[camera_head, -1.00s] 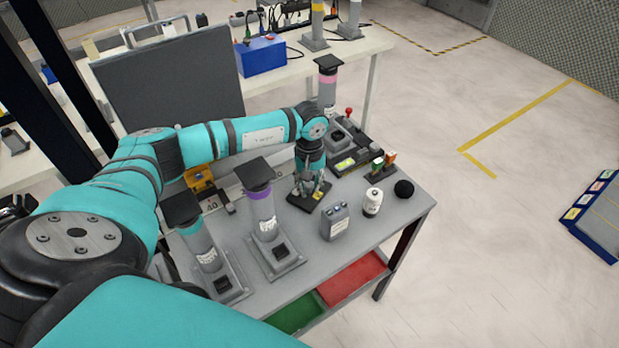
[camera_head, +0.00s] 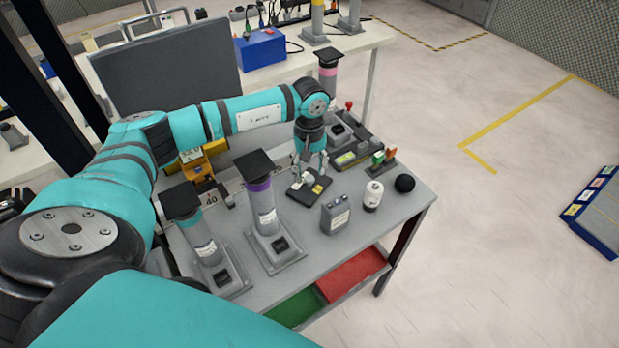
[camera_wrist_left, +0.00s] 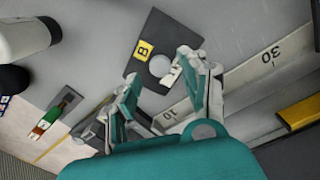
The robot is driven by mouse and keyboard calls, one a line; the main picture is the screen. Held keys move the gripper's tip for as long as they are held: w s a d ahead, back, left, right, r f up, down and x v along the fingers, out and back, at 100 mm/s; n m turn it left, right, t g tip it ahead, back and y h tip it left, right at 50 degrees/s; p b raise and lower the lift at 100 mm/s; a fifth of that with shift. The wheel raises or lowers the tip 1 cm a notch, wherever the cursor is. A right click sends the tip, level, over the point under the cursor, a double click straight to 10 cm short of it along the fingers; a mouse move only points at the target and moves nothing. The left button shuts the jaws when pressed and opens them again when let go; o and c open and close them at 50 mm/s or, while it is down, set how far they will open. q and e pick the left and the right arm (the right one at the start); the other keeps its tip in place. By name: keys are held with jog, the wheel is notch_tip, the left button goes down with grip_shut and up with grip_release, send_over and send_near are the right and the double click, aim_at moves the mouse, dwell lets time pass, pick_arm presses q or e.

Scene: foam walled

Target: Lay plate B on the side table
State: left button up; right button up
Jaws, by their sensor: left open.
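Plate B (camera_head: 322,187) is a flat dark square with a yellow label and a pale round spot. It lies on the grey table (camera_head: 330,255), and the left wrist view shows the letter B on the plate (camera_wrist_left: 143,72). My left gripper (camera_head: 311,170) is just above the plate's far side in the head view. In the left wrist view its two fingers (camera_wrist_left: 157,72) are spread, with nothing held between them, and overlap the plate's near edge. I cannot tell which table is the side table. My right gripper is out of view.
Posts with dark square tops (camera_head: 263,205) stand left of the plate. A grey box (camera_head: 335,215), white bottle (camera_head: 373,196) and black ball (camera_head: 405,183) stand to its right. A white table (camera_head: 345,45) with a blue box (camera_head: 260,50) is behind.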

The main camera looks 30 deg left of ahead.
aim_at(310, 179)
pick_arm(q)
notch_tip(310, 179, up, 8)
jog(key=b, duration=0.1)
jog(key=shift+r, duration=0.15)
jog(key=shift+d, duration=0.1)
